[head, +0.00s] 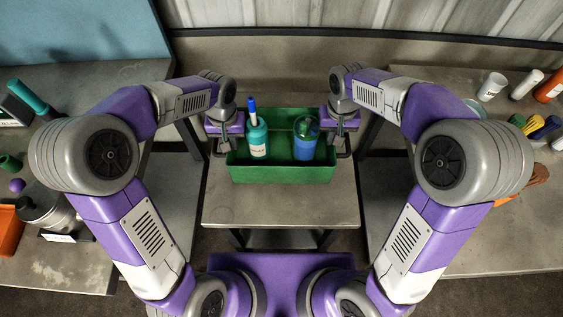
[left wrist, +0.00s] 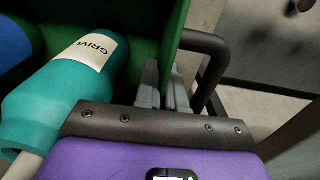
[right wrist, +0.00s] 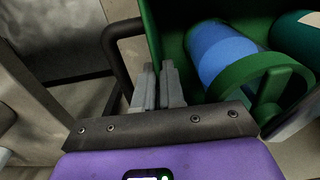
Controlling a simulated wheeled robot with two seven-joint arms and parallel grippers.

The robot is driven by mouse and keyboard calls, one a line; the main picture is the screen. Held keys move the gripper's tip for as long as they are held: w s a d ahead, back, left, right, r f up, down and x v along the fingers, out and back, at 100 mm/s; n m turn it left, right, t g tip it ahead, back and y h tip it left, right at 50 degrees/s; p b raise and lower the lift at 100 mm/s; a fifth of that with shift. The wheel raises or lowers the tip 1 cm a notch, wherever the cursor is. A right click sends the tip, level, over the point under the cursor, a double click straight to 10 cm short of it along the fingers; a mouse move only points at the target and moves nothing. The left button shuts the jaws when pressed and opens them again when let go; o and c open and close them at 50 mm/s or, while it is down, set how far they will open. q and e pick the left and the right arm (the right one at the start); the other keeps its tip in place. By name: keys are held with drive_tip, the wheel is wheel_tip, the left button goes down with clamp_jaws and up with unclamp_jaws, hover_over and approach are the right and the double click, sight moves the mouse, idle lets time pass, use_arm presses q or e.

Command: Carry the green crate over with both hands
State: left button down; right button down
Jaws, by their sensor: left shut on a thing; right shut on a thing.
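The green crate (head: 283,175) is in the middle of the head view, level, over the small grey table; I cannot tell whether it touches the top. It holds a teal bottle (head: 258,142) with a blue-tipped top and a blue cup-like container (head: 304,146) with a green top. My left gripper (head: 223,143) is shut at the crate's left end, beside its black handle (left wrist: 207,70). My right gripper (head: 341,137) is shut at the right end, beside the other black handle (right wrist: 116,52). The exact grip on each side is partly hidden.
The small grey table (head: 280,208) has bare room in front of the crate. A left bench (head: 60,270) holds a pot and an orange bin (head: 10,230). A right bench (head: 480,235) holds a white cup (head: 491,87) and several bottles. A wall stands behind.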

use_arm(q)
drive_tip(key=shift+f, duration=0.2)
use_arm(e)
drive_tip(key=shift+f, duration=0.15)
